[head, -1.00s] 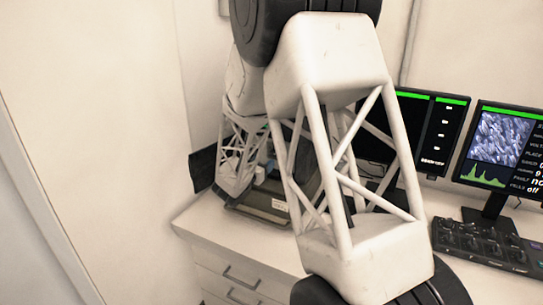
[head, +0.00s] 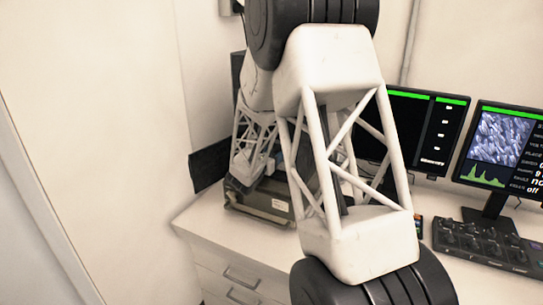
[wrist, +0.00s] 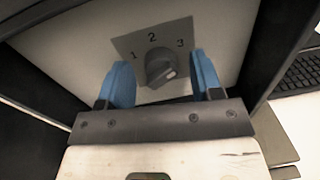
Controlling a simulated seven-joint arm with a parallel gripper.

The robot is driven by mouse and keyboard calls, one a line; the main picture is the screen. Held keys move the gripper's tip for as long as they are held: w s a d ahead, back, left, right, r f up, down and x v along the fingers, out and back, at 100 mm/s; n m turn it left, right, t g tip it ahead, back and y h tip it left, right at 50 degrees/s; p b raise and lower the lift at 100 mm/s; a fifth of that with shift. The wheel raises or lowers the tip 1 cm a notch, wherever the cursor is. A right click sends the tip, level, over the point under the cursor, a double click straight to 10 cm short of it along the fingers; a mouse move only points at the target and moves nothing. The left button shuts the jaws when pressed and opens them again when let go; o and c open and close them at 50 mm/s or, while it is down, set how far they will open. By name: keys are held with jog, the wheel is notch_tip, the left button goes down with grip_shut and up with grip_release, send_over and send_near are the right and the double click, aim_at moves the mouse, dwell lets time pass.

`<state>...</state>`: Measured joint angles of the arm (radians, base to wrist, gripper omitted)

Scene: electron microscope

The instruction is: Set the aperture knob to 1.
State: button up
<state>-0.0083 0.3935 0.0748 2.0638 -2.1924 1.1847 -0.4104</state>
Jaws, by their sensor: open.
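The aperture knob (wrist: 158,70) is a dark round dial on a grey plate (wrist: 180,37) marked 1, 2 and 3, from left to right in the wrist view. A white mark shows on the knob's lower right side, on the side of the 3 and away from the 1. My gripper (wrist: 160,64) is open, with one blue finger on each side of the knob. Gaps show between the fingers and the knob, and I see no contact. In the head view the knob and my fingers are hidden behind my arm.
Dark panels flank the knob face. In the head view, a dark instrument box (head: 270,204) stands on the white cabinet (head: 214,244). Two monitors (head: 428,135) (head: 500,150) and a control panel (head: 487,246) are at right. Bare cabinet top lies before the box.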

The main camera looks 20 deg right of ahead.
jog(key=shift+c, duration=0.4)
jog(key=c, duration=0.8)
